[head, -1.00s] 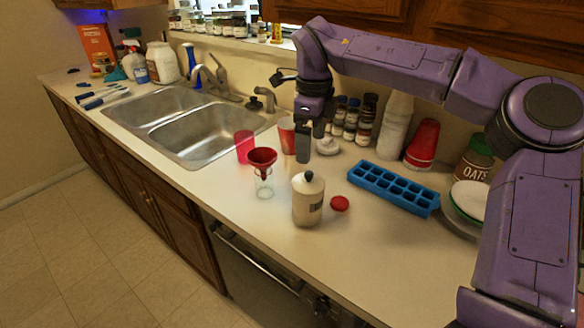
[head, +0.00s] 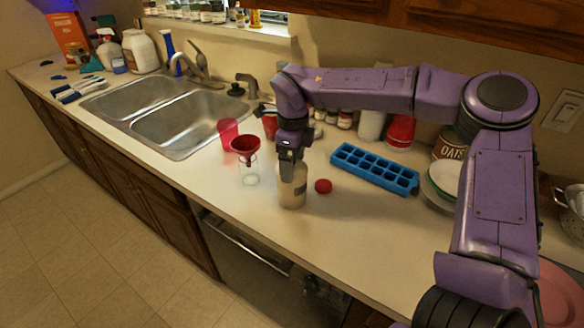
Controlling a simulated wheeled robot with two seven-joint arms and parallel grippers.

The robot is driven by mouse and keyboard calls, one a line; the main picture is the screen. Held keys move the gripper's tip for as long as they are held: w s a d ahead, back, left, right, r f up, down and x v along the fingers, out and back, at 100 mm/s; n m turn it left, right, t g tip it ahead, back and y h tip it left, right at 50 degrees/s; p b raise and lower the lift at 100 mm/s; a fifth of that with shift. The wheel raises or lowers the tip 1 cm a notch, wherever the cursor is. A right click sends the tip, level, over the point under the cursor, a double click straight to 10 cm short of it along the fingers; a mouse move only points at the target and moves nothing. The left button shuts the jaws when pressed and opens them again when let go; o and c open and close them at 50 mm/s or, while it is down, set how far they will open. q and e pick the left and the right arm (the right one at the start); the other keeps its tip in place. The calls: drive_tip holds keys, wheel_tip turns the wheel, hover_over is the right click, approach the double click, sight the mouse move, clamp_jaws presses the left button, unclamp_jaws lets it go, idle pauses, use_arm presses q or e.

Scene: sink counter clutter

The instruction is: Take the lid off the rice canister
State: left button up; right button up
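The cream canister (head: 293,193), with a dark label on its side, stands upright on the counter. In the earlier picture it has a lid with a dark knob; that top is now hidden behind my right gripper (head: 287,172). My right gripper points down right at the canister's top, its fingers overlapping the upper part of the body. I cannot tell whether the fingers are closed on the knob. My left gripper is out of view.
A glass jar (head: 249,176) with a red funnel (head: 245,145) stands just left of the canister. A red cap (head: 323,186) lies close on its right. A blue ice tray (head: 374,168) lies behind right. The counter in front right is clear.

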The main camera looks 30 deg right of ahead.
drive_tip(key=shift+w, duration=0.1)
drive_tip(key=shift+c, duration=0.9)
